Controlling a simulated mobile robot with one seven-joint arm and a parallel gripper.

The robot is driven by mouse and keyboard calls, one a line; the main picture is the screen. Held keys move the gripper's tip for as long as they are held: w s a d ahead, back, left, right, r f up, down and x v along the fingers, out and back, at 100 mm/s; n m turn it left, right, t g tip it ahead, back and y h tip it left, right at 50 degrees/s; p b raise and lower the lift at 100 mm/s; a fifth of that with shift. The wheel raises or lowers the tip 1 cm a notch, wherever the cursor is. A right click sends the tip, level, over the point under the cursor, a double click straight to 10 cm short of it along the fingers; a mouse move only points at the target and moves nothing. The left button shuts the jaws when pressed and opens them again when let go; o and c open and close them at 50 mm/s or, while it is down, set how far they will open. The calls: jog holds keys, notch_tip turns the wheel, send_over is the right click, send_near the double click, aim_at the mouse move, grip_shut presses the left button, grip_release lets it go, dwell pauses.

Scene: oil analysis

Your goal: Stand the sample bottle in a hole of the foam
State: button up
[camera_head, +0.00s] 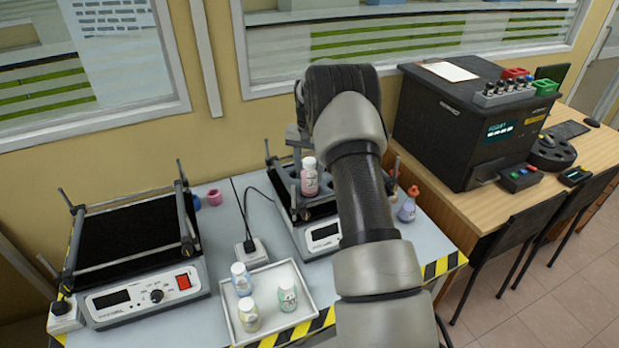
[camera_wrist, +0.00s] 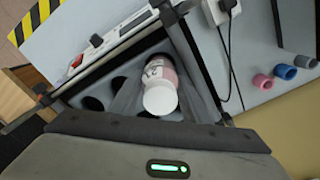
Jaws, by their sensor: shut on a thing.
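The sample bottle (camera_head: 309,178) has a white cap and a pinkish body with a dark-marked label. It also shows in the wrist view (camera_wrist: 160,90). My gripper (camera_wrist: 162,84) is shut on it, with one finger on each side; in the head view my arm hides most of the gripper. The bottle is over the grey foam (camera_wrist: 77,88), which lies within the small shaker's frame. Dark round holes show in the foam beside the bottle. Most of the bottle shows above the foam; I cannot tell whether its lower end is in a hole.
A white tray (camera_head: 235,318) with three bottles stands in front. A larger shaker (camera_head: 145,290) is at left. A flask with purple liquid (camera_head: 408,206) stands right of the small shaker. Pink and blue rings (camera_head: 214,197) lie at the back. A black analyser (camera_head: 465,120) occupies the right-hand table.

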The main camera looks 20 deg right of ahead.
jog(key=shift+f, duration=1.2)
jog(key=shift+f, duration=0.2)
jog(key=o, duration=1.2)
jog(key=shift+r, duration=0.1)
